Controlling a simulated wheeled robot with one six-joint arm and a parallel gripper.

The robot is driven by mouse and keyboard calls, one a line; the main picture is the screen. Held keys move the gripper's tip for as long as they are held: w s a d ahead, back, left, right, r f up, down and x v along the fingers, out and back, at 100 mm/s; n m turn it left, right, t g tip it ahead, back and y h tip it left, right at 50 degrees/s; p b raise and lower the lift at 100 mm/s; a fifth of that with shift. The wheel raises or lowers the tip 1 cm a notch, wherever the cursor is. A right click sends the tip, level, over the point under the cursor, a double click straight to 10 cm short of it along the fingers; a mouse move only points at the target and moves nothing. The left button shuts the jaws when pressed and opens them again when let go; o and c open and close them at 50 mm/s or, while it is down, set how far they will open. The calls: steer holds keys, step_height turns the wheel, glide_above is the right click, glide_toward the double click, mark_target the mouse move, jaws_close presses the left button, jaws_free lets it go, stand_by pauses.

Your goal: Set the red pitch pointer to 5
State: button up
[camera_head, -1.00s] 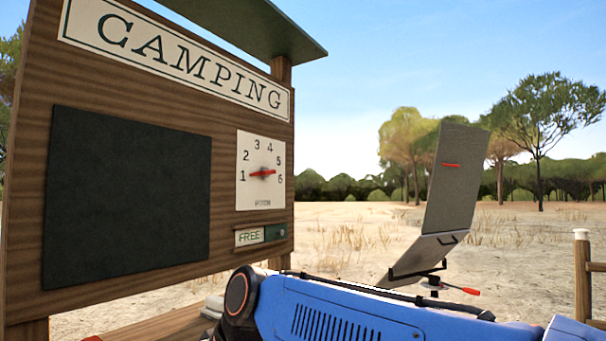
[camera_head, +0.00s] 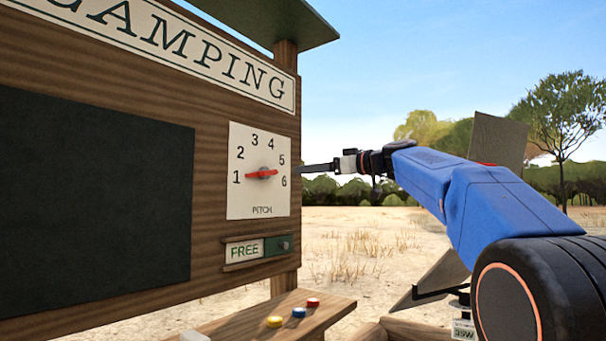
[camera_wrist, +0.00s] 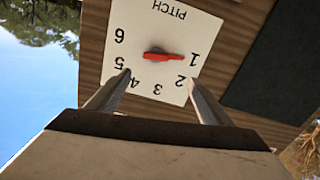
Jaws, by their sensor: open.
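The red pitch pointer (camera_head: 262,174) sits at the centre of a white dial plate (camera_head: 240,210) numbered 1 to 6. It lies nearly level, and its longer end appears to be towards the 1. The wrist view shows the dial upside down, with the red pointer (camera_wrist: 168,56) beyond my fingertips. My gripper (camera_wrist: 158,77) is open and empty, its two fingers spread to either side of the pointer's line and short of it. In the head view my gripper (camera_head: 300,169) is at the dial's right edge, seen from the side.
The dial is on a wooden camping board with a dark panel (camera_head: 90,190) to its left. A FREE slider (camera_head: 257,249) is below. A shelf (camera_head: 290,325) holds yellow, blue and red buttons. A grey tilted panel (camera_head: 497,140) stands behind my arm.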

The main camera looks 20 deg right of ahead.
glide_toward(262, 174)
steer(key=w+a+r, duration=0.1)
steer(key=w+a, duration=0.1)
steer(key=w, duration=0.6)
steer(key=shift+w, duration=0.15)
steer(key=shift+r, duration=0.1)
steer(key=c, duration=1.5)
